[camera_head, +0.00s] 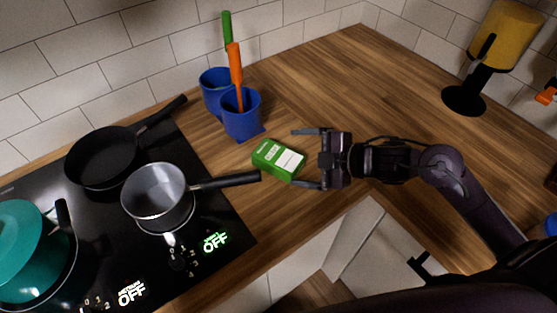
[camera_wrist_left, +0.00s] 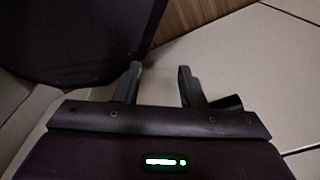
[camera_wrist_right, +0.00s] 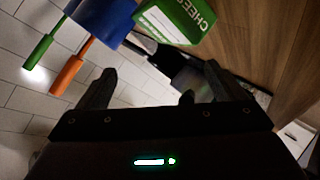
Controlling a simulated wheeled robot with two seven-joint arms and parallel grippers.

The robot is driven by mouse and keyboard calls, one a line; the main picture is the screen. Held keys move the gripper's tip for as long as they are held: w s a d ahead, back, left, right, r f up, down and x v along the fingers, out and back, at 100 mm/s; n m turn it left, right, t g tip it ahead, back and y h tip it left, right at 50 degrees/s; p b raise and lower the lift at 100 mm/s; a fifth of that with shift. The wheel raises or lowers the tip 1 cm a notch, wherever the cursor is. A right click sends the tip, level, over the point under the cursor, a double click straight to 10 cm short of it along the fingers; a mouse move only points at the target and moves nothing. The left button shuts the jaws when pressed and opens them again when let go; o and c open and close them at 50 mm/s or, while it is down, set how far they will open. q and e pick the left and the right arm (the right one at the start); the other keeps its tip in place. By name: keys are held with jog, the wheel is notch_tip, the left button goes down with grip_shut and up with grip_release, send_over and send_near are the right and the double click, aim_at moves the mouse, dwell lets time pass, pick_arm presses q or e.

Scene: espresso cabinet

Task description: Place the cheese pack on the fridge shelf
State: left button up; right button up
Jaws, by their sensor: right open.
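The cheese pack (camera_head: 271,154) is a small green box with a white label. It lies on the wooden counter right of the stove. My right gripper (camera_head: 297,158) is open and empty, its fingers pointing left towards the pack's right end. In the right wrist view, the cheese pack (camera_wrist_right: 184,17) shows beyond the fingertips (camera_wrist_right: 147,82), with part of its lettering readable. My left gripper (camera_wrist_left: 158,82) shows only in the left wrist view, fingers apart with nothing between them. The fridge shelf is not in view.
Blue holders (camera_head: 241,119) with green- and orange-handled utensils stand behind the pack. A grey saucepan (camera_head: 157,195), its handle reaching towards the pack, a black pan (camera_head: 100,158) and a teal pot (camera_head: 18,250) stand on the stove. A yellow-topped dispenser (camera_head: 505,35) stands back right. The counter behind my right gripper is clear.

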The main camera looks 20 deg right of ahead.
aim_at(278, 155)
jog(key=m, duration=0.2)
jog(key=d+f+m, duration=0.1)
jog(key=m, duration=0.2)
jog(key=d+m+t, duration=0.1)
jog(key=m, duration=0.2)
jog(key=shift+s+f, duration=0.2)
jog(key=shift+f, duration=0.15)
jog(key=shift+d+f+m, duration=0.1)
jog(key=shift+d+m, duration=0.1)
jog(key=shift+m, duration=0.4)
jog(key=shift+d+f+m, duration=0.1)
jog(key=shift+d+m, duration=0.05)
jog(key=shift+m, duration=0.45)
jog(key=shift+t, duration=0.3)
jog(key=p+x, duration=0.1)
jog(key=x, duration=0.6)
jog(key=shift+r, duration=0.15)
jog(key=shift+w+a+f, duration=0.25)
jog(key=shift+a, duration=0.05)
jog(key=c, duration=1.3)
